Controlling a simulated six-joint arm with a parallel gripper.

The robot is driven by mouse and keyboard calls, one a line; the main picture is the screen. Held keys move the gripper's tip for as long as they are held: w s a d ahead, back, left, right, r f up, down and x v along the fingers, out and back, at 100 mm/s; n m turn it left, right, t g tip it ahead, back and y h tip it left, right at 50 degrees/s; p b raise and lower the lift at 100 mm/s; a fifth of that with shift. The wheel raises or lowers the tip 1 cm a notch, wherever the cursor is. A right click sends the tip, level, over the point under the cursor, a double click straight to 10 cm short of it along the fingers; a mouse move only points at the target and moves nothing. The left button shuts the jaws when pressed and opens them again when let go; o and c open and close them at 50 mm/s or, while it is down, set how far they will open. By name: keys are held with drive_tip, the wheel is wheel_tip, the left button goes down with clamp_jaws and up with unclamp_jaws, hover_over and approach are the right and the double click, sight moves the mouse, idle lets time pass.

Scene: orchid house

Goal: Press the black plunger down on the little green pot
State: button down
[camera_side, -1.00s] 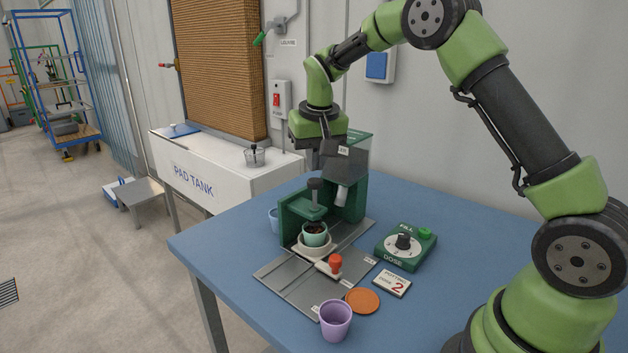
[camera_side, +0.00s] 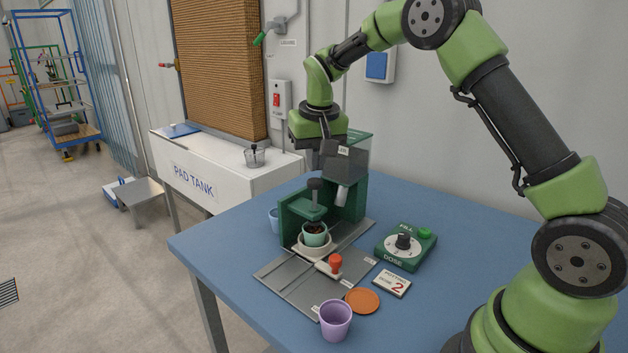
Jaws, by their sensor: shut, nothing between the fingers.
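The black plunger (camera_side: 315,184) stands upright on the green press frame (camera_side: 290,222), its black knob on top and a green plate below. The little green pot (camera_side: 314,238) holds dark soil and sits on a pale round holder under the press plate. A gap shows between the plate and the pot's rim. My gripper (camera_side: 321,170) points down over the press, shut and empty, with its tips close above the black knob. I cannot tell whether they touch it. The fingers are small and dark here.
A dispenser with a clear hopper (camera_side: 357,145) stands right behind the press. A grey rail plate with a red-knobbed slider (camera_side: 336,264) lies in front. A dose dial box (camera_side: 407,246), an orange disc (camera_side: 363,301) and a purple pot (camera_side: 335,320) are nearby.

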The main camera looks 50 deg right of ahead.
sight(315, 181)
drive_tip(key=shift+f, duration=0.35)
drive_tip(key=shift+f, duration=2.2)
drive_tip(key=shift+r, duration=5.05)
drive_tip(key=shift+r, duration=0.1)
drive_tip(key=s+a+r+t, duration=0.2)
drive_tip(key=s+a+r, duration=0.3)
drive_tip(key=s+r, duration=0.2)
drive_tip(key=s+a+n+t+y, duration=0.1)
drive_tip(key=s+a, duration=0.2)
drive_tip(key=s, duration=0.6)
drive_tip(key=s+a+f+n+t+y, duration=0.1)
drive_tip(key=s+a+t+y, duration=0.1)
drive_tip(key=s, duration=0.7)
drive_tip(key=shift+s+a, duration=0.25)
drive_tip(key=shift+a, duration=0.35)
